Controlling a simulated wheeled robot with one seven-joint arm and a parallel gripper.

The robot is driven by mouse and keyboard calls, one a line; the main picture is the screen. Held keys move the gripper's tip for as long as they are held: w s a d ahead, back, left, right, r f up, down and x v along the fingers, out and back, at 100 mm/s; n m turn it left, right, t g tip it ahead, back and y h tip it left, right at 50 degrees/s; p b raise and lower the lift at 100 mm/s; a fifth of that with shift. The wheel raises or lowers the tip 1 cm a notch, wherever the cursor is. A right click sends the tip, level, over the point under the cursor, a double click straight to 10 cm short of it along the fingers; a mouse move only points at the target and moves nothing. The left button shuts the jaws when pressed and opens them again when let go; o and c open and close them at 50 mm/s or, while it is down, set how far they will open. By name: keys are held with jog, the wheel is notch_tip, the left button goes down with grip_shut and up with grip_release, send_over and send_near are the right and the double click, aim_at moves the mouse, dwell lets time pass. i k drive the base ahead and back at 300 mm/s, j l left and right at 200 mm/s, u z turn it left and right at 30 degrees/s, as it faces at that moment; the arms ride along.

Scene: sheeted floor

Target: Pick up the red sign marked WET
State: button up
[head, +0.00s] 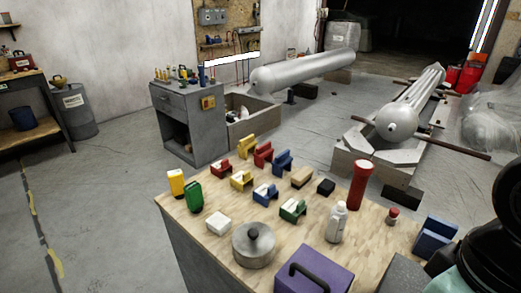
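Several small coloured signs with pale labels stand on the wooden table top (330,262). Two are red: one red sign (220,168) is at the back left of the group, and another red sign (263,153) stands further back to its right. The lettering is too small to read, so I cannot tell which one is marked WET. Yellow signs (241,181), blue signs (265,194) and a green sign (293,210) stand close around them. Dark parts of my arm show at the right edge. My gripper's fingers are not in view.
A tall red flashlight (360,186), a white bottle (337,222), a lidded metal pot (253,246) and a purple box (314,268) stand on the table's nearer part. Yellow (176,183) and green (194,195) containers are at its left edge. The floor to the left is open.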

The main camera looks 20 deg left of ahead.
aim_at(217, 168)
jog(key=i+j+z, duration=0.2)
jog(key=j+z, duration=0.2)
jog(key=j, duration=1.05)
jog(key=j+z, duration=0.4)
jog(key=j, duration=1.05)
jog(key=j+z, duration=0.15)
jog(key=j, duration=0.8)
jog(key=j+z, duration=0.1)
jog(key=j, duration=0.85)
jog(key=k+j+z, duration=0.15)
jog(key=j, duration=0.8)
jog(key=i, duration=0.05)
